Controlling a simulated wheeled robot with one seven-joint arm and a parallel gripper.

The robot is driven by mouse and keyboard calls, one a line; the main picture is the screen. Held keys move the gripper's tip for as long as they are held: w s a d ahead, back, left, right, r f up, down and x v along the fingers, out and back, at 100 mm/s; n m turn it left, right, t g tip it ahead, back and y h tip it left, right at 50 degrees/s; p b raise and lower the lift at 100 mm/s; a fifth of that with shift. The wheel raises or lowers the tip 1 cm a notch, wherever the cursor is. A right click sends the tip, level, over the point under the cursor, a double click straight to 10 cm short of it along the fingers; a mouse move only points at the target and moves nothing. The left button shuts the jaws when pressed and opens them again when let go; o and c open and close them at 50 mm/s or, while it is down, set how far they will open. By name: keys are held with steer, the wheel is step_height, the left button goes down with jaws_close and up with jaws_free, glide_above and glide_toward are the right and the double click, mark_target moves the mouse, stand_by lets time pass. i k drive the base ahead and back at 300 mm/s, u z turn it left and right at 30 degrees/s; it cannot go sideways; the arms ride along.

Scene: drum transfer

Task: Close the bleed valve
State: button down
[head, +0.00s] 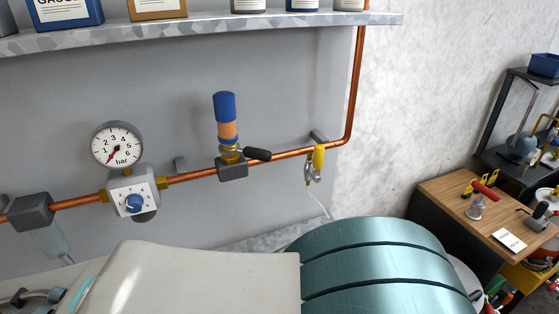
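A copper pipe (292,154) runs along the grey wall panel with several fittings. Near its right bend, a small valve (312,174) with an upright yellow handle (319,157) hangs from the pipe, and a thin pale hose runs down from it. Further left, a dark block (232,171) carries a blue and orange cylinder (225,117) and a black lever (257,154) lying roughly along the pipe. No label shows which is the bleed valve. My gripper is out of view; my pale and teal arm links fill the bottom of the picture.
A round gauge (117,145) has its red needle low, above a regulator with a blue knob (134,203). A shelf (200,31) with boxes and cans overhangs the pipe. A wooden bench (458,204) with tools stands at the right.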

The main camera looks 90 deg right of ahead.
mark_target(319, 154)
steer(key=z, duration=2.75)
steer(key=k, duration=0.2)
steer(key=z, duration=0.6)
steer(key=i, duration=0.25)
